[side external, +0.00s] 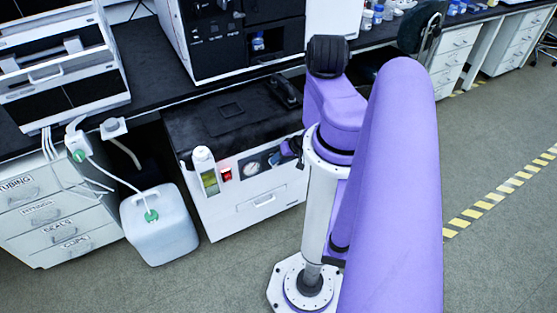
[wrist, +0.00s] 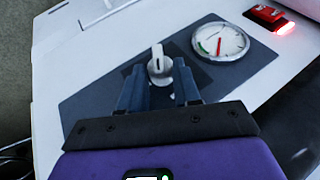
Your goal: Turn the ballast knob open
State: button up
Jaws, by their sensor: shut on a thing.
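The ballast knob (wrist: 158,62) is a pale grey knob with a raised handle on a dark panel (wrist: 95,100) of the white pump cabinet. In the wrist view the handle points roughly up the picture, away from my palm. My gripper (wrist: 159,72) has one finger on each side of the knob and is shut on it. In the side view my gripper (side external: 291,147) is at the right of the cabinet front (side external: 262,197), and the knob cannot be made out clearly there.
A round gauge (wrist: 220,41) with a red needle sits beside the knob, and a lit red switch (wrist: 265,15) beyond it. A white jug (side external: 160,230) with tubing stands on the floor.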

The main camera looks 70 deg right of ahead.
dwell(0.4)
jog(key=o, duration=0.7)
jog(key=v, duration=1.7)
jog(key=shift+s+d, duration=0.25)
jog(key=shift+s, duration=0.15)
